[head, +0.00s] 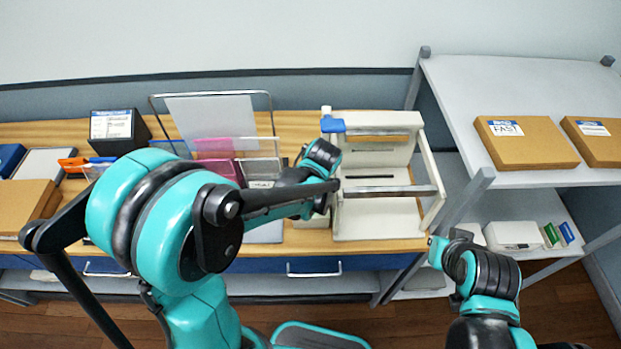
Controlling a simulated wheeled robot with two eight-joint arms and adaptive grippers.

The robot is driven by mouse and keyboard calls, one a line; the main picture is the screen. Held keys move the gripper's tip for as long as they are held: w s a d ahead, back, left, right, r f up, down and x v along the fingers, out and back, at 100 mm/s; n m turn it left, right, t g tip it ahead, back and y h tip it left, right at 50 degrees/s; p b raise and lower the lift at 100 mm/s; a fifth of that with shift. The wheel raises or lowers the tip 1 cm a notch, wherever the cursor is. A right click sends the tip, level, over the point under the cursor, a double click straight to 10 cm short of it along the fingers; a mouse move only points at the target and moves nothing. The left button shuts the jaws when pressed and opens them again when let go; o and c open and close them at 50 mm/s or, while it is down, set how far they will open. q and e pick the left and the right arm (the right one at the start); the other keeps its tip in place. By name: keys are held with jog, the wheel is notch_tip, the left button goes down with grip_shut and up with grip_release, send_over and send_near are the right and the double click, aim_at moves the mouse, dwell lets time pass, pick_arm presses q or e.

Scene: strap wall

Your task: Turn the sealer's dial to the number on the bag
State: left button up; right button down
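A pale beige frame-like machine, which looks like the sealer (376,222), stands on the wooden table right of centre. It has a blue block at its top left and a bar across its front. I cannot make out its dial; my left arm covers part of its left side. My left gripper (322,198) is at that left side, with its fingers hidden or too small to read. My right gripper (437,250) is low at the right, apart from the sealer, by the table's right front corner. No bag with a readable number shows.
A wire rack (270,125) with a white sheet and pink and clear pieces stands left of the sealer. A black box (118,130) and brown boxes are farther left. A grey shelf unit (515,80) with cardboard boxes (527,143) stands at the right.

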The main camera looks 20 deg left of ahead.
dwell(0.5)
pick_arm(q)
jog(key=o, duration=1.2)
jog(key=shift+c, duration=0.2)
jog(key=v, duration=1.2)
jog(key=shift+d, duration=0.1)
